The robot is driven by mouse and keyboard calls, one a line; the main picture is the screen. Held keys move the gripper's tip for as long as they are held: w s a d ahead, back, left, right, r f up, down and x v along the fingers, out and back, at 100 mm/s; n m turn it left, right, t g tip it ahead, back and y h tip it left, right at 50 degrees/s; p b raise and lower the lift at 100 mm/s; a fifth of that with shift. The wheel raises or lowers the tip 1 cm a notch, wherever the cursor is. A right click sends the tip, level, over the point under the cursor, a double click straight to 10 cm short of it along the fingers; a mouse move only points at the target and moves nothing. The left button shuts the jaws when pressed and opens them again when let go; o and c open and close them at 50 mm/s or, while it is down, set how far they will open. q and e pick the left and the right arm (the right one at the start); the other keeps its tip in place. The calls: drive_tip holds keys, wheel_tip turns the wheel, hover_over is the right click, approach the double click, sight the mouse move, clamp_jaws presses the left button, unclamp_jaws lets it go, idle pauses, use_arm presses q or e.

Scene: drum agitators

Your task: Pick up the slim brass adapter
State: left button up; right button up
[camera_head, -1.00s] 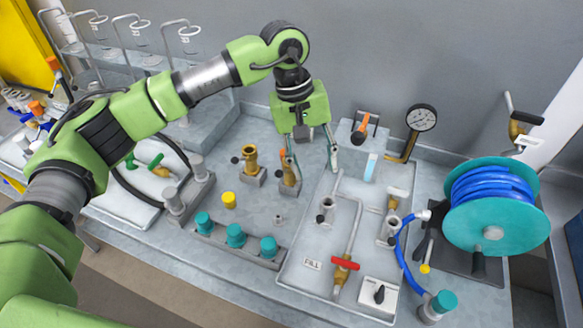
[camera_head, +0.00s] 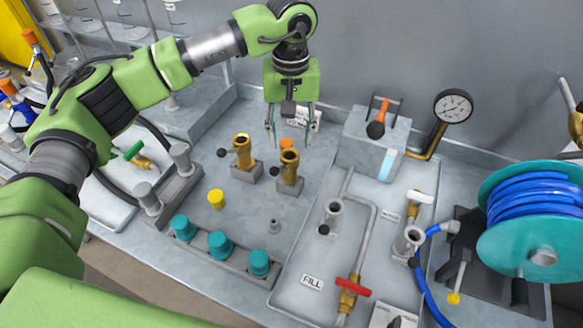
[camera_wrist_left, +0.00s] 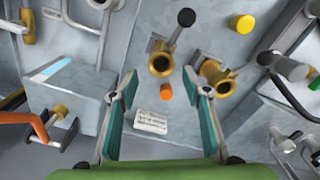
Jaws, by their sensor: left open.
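Two brass adapters stand upright in small grey holders on the bench: a left one (camera_head: 243,152) and a right one (camera_head: 289,166). Which one is the slim one, I cannot tell for sure. In the left wrist view the right adapter (camera_wrist_left: 161,65) shows just beyond the fingertips, near the middle of the jaw gap, and the left adapter (camera_wrist_left: 216,78) is beside the right-hand finger. My left gripper (camera_head: 290,137) points down, open and empty, behind and above the right adapter. No contact is visible. My right gripper is out of view.
A small orange piece (camera_head: 287,144) and a label card (camera_head: 311,118) are close to the jaws. Several teal caps (camera_head: 220,244) and a yellow cap (camera_head: 216,199) stand in front. A grey box (camera_head: 362,145), piped tray and blue hose reel (camera_head: 517,205) lie to the right.

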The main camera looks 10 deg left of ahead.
sight(290, 171)
use_arm(q)
drive_tip(key=f, duration=0.2)
drive_tip(key=f+p, duration=0.1)
drive_tip(key=f, duration=0.1)
drive_tip(key=f+p, duration=0.1)
drive_tip(key=f, duration=0.1)
drive_tip(key=shift+s+f, duration=0.3)
drive_tip(key=shift+w+f+p, duration=0.1)
drive_tip(key=shift+f+p, duration=0.2)
drive_tip(key=shift+f, duration=0.2)
wheel_tip(290, 171, down, 4)
drive_tip(key=shift+w+a+f+p, duration=0.1)
drive_tip(key=shift+a+p, duration=0.05)
drive_tip(key=shift+p, duration=1.05)
drive_tip(key=shift+w+f, duration=0.1)
drive_tip(key=shift+f, duration=0.15)
clamp_jaws()
